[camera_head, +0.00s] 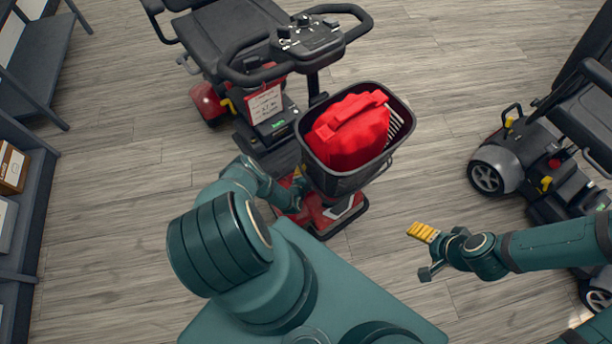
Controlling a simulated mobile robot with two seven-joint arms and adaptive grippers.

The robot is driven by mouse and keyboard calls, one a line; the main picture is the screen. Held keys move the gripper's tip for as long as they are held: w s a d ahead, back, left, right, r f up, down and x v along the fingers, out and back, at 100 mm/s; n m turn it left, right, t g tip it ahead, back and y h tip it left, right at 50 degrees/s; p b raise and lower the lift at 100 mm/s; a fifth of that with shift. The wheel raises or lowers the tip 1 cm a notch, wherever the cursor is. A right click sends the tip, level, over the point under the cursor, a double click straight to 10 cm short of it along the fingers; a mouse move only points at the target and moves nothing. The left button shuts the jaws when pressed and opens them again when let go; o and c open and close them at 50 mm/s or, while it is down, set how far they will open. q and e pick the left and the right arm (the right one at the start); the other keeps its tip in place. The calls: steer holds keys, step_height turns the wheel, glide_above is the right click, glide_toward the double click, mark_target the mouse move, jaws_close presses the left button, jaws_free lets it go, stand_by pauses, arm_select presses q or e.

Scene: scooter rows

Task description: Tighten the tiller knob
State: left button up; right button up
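The tiller of the red and black scooter carries a control console (306,37) with a black loop handlebar (352,22). Its column (314,84) runs down behind the front basket. I cannot make out the tiller knob; the basket may hide it. My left gripper (296,184) is low beside the basket's left side, above the scooter's red front deck. Its fingers are small and partly covered, so their opening and any contact are unclear. My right gripper (420,252) is open and empty over bare floor, right of the scooter, with one yellow-padded finger showing.
A tag (265,104) hangs by the scooter's seat post. Another scooter (540,165) stands at the right. Shelving (45,205) lines the left edge.

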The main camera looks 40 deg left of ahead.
stand_by(0.4)
arm_select(q)
steer(key=o, duration=1.2)
steer(key=shift+s+d+f, duration=0.1)
steer(key=shift+s+f, duration=0.05)
steer(key=shift+n+g+h, duration=0.4)
steer(key=shift+h, duration=0.4)
steer(key=shift+d+n+g+h, duration=0.15)
steer(key=shift+n+g+h, duration=0.3)
steer(key=shift+h, duration=0.35)
steer(key=shift+n, duration=0.25)
